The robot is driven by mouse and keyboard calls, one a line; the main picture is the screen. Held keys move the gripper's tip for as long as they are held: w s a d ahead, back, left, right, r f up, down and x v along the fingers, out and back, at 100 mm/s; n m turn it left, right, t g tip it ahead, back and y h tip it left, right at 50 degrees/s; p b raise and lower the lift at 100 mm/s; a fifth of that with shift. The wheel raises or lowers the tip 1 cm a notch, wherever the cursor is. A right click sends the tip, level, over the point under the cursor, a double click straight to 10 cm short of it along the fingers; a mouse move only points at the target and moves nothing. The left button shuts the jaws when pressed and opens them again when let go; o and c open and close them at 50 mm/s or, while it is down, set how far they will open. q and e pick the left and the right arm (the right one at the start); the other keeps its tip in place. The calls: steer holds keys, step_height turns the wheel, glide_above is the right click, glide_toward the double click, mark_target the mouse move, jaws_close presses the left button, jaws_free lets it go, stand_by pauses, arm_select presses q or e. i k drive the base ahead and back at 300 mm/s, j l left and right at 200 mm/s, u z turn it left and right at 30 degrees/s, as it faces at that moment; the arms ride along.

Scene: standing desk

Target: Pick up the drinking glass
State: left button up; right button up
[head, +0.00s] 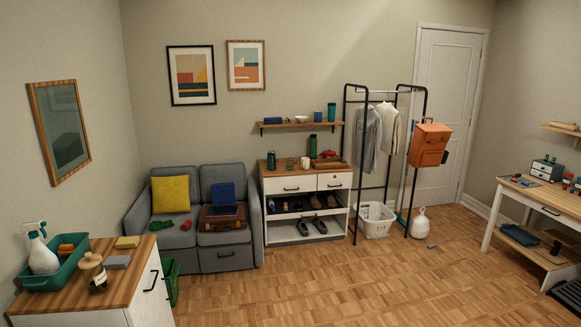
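No drinking glass can be made out for certain. A small, faint object (290,166) on the wooden top of the white shoe cabinet (284,184) may be a glass, but it is too small to tell. It stands between a dark green cup (271,160) and a pale mug (305,163). The standing desk (548,203) is at the far right, partly cut off by the frame, with several small items on it too small to name surely. Neither of my grippers is in view.
A grey sofa (224,258), clothes rack (347,130), laundry basket (375,221) and white kettlebell-shaped object (421,224) line the back. The parquet floor (340,285) in the middle is mostly clear.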

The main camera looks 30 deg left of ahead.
mark_target(289, 161)
steer(key=i+j+u, duration=0.35)
steer(key=i, duration=0.25)
steer(key=i+j+u, duration=0.4)
steer(key=i, duration=0.3)
steer(key=i+u, duration=0.35)
steer(key=i, duration=0.3)
steer(key=i+z, duration=0.15)
steer(key=i, duration=0.4)
steer(key=i+j+z, duration=0.15)
steer(key=i, duration=0.4)
steer(key=i+j+z, duration=0.1)
steer(key=i, duration=0.45)
steer(key=i+j+z, duration=0.2)
steer(key=i+z, duration=0.2)
steer(key=i+j+z, duration=0.9)
steer(key=j+z, duration=0.25)
steer(key=j, duration=0.1)
